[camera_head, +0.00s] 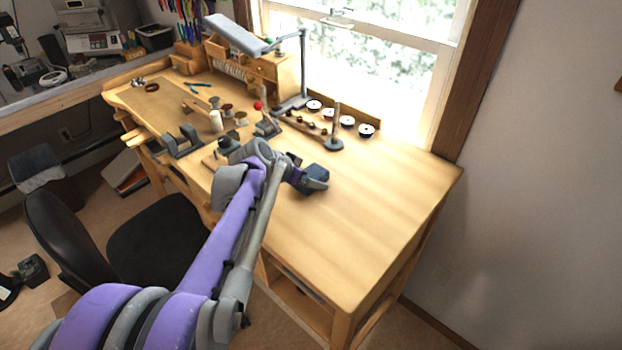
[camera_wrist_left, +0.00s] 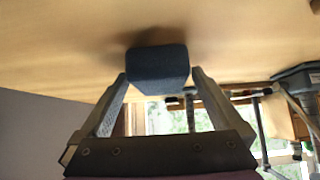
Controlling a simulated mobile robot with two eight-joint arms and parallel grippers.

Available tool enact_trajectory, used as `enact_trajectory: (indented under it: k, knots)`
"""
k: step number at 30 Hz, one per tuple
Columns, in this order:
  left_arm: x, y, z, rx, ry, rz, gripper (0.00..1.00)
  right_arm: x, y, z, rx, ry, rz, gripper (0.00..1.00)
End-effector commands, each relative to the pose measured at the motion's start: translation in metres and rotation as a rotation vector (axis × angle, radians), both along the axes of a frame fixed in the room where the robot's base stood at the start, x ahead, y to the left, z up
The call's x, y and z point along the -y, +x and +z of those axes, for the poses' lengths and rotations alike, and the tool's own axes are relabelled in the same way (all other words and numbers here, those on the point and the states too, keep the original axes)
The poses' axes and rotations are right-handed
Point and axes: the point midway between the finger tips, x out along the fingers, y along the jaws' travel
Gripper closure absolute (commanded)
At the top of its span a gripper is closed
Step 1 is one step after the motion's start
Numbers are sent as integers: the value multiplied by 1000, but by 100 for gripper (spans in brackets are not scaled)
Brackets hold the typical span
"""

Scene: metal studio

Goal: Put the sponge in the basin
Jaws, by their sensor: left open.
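The sponge is a dark blue block (camera_wrist_left: 158,68) on the wooden table top. In the left wrist view it sits between the two fingertips of my left gripper (camera_wrist_left: 155,85), which is open. The fingers reach its two sides; I cannot tell whether they touch it. In the head view the sponge (camera_head: 315,183) shows as a dark blue shape at the end of my left arm, and my left gripper (camera_head: 303,180) is low over the middle of the table. I cannot make out a basin in either view. My right gripper is not in view.
The wooden workbench (camera_head: 370,220) is clear to the right and front. A lamp (camera_head: 303,70), small round tins (camera_head: 347,121), a dark post stand (camera_head: 334,143) and spools (camera_head: 216,121) stand behind and left of my gripper. A black chair (camera_head: 155,240) is at the bench's left front.

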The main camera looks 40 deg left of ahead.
Motion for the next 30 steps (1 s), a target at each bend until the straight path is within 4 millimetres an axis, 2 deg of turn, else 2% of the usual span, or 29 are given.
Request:
enact_trajectory:
  k: [2,15,16,17,24,30]
  knots:
    - [0,0,0,0,0,0,0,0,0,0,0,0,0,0]
    - [0,0,0,0,0,0,77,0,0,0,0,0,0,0]
    - [0,0,0,0,0,0,78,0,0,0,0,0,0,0]
    - [0,0,0,0,0,0,86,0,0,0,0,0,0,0]
    - [0,0,6,0,0,0,87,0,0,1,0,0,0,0]
    - [0,0,41,0,-1,1,87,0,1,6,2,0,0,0]
